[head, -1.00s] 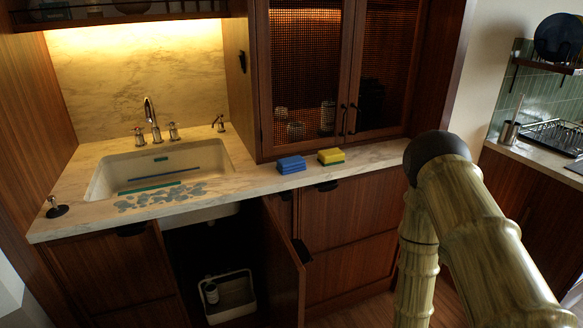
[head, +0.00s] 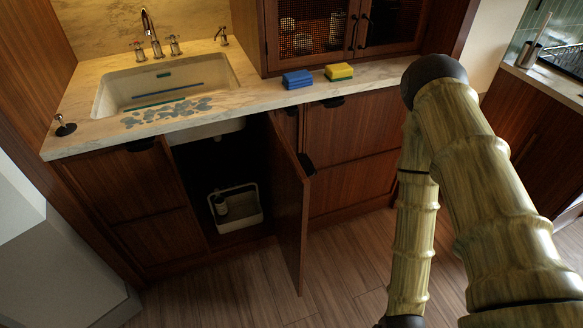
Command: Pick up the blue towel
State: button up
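A blue folded towel (head: 297,79) lies on the marble counter, right of the sink and in front of the glass-door cabinet. A similar yellow folded piece (head: 339,71) lies just to its right, with a small gap between them. My bamboo-textured arm fills the right side of the head view, to the right of both pieces. The arm runs down out of the picture at the bottom edge. My gripper is not in view.
The sink (head: 106,94) is left of the towel, with bluish patches (head: 168,113) on the counter before it. A lower cabinet door (head: 287,205) stands open, jutting toward me. A white caddy (head: 252,219) sits inside. The wooden floor (head: 345,268) in front is clear.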

aim_at(292, 81)
jog(key=z, duration=1.7)
jog(key=i, duration=1.5)
jog(key=u, duration=2.95)
